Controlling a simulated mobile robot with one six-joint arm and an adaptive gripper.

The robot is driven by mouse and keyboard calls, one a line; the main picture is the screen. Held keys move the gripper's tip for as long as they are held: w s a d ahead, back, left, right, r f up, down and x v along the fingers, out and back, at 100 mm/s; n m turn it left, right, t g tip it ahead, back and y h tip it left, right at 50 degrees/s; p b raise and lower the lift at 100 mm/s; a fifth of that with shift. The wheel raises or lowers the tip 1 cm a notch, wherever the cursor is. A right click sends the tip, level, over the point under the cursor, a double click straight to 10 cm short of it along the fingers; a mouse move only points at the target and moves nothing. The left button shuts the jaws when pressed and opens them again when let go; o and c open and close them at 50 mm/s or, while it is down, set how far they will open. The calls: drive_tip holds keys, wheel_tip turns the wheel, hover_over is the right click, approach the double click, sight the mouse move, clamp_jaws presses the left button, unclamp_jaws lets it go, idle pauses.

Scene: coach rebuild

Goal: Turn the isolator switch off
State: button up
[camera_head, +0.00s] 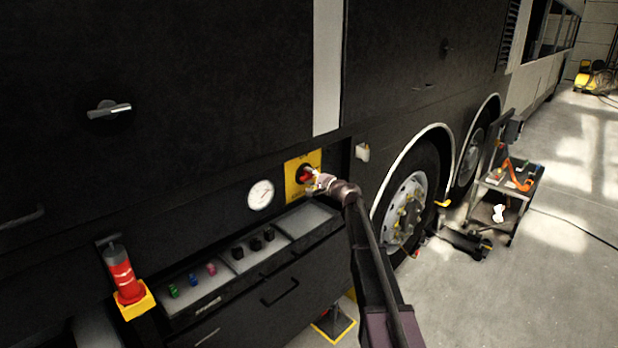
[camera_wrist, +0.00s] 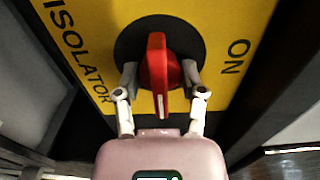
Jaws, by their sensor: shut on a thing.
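The isolator switch is a red knob (camera_wrist: 158,75) on a round black base, set in a yellow plate (camera_wrist: 100,30) lettered "ISOLATOR" and "ON". In the wrist view my gripper (camera_wrist: 160,80) has one finger on each side of the red knob and is shut on it. A pale mark on the knob points down in that view, away from the word "ON" at the right. In the head view the yellow plate (camera_head: 291,185) is on the dark coach side, with my gripper (camera_head: 314,181) in front of it, partly hiding the knob.
A white gauge (camera_head: 260,195) sits left of the plate. Below is an open tray (camera_head: 190,308) with small coloured and black parts. A red cylinder (camera_head: 122,275) stands at the left. A wheel (camera_head: 405,207) and a tool cart (camera_head: 510,180) are at the right, with open floor beyond.

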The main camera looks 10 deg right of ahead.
drive_tip(key=o, duration=1.1)
drive_tip(key=shift+w, duration=0.1)
drive_tip(key=shift+o, duration=0.2)
drive_tip(key=v, duration=1.2)
